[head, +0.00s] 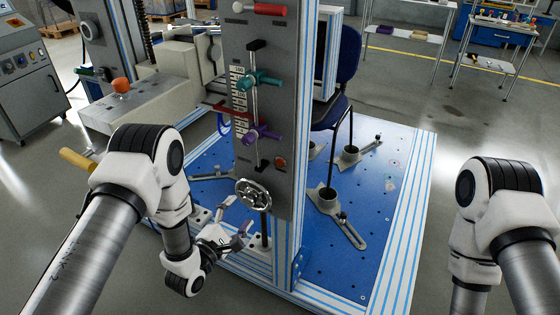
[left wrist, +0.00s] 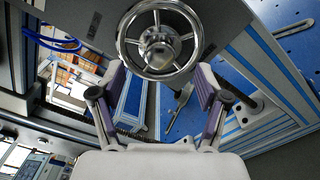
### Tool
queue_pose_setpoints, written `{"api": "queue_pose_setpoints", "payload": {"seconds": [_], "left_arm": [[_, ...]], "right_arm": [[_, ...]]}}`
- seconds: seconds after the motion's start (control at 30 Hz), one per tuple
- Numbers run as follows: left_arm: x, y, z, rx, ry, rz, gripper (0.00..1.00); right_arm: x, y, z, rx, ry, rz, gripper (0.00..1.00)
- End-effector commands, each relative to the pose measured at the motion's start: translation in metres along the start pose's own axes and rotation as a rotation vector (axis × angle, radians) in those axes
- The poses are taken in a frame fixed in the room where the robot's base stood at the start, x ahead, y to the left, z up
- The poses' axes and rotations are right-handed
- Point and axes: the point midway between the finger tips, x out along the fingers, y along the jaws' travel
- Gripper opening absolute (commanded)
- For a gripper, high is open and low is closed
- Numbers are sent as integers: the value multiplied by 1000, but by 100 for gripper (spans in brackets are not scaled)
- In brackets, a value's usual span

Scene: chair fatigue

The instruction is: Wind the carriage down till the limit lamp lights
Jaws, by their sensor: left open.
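A chrome spoked handwheel (head: 254,195) sits low on the grey upright panel (head: 270,110) of the test rig. In the left wrist view the handwheel (left wrist: 158,40) is face-on, just beyond the fingers. My left gripper (head: 234,217) is open, with nothing between its purple-padded fingers (left wrist: 160,85), a little below and in front of the wheel. A small orange-red round fitting (head: 280,163), perhaps the lamp, is above right of the wheel; I cannot tell whether it is lit. A red arm (head: 232,108) crosses the scale, perhaps part of the carriage. My right gripper is out of frame.
The panel also bears a teal clamp handle (head: 258,80), a purple one (head: 263,132) and a red handle (head: 262,9). A blue perforated base plate (head: 370,200) carries chair-leg cups (head: 327,197). A blue chair (head: 345,65) stands behind the upright.

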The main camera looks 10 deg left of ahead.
Motion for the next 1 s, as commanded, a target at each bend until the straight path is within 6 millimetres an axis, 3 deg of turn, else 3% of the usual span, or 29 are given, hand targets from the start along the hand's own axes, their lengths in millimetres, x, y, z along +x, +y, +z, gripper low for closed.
{"api": "queue_pose_setpoints", "payload": {"seconds": [0.23, 0.5, 0.6, 0.87, 1.0], "left_arm": [[0, 0, 0, 61, 0, 0, 75], [0, 2, 1, 604, 0, 0, 75], [0, 1, 0, 716, 0, 0, 75], [0, 1, 0, 738, 0, 0, 75], [0, 2, 1, 916, 0, 0, 75]], "right_arm": [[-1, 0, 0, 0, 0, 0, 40], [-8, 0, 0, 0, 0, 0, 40], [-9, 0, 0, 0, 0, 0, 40], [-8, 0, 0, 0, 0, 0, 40], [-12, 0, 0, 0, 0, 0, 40]]}}
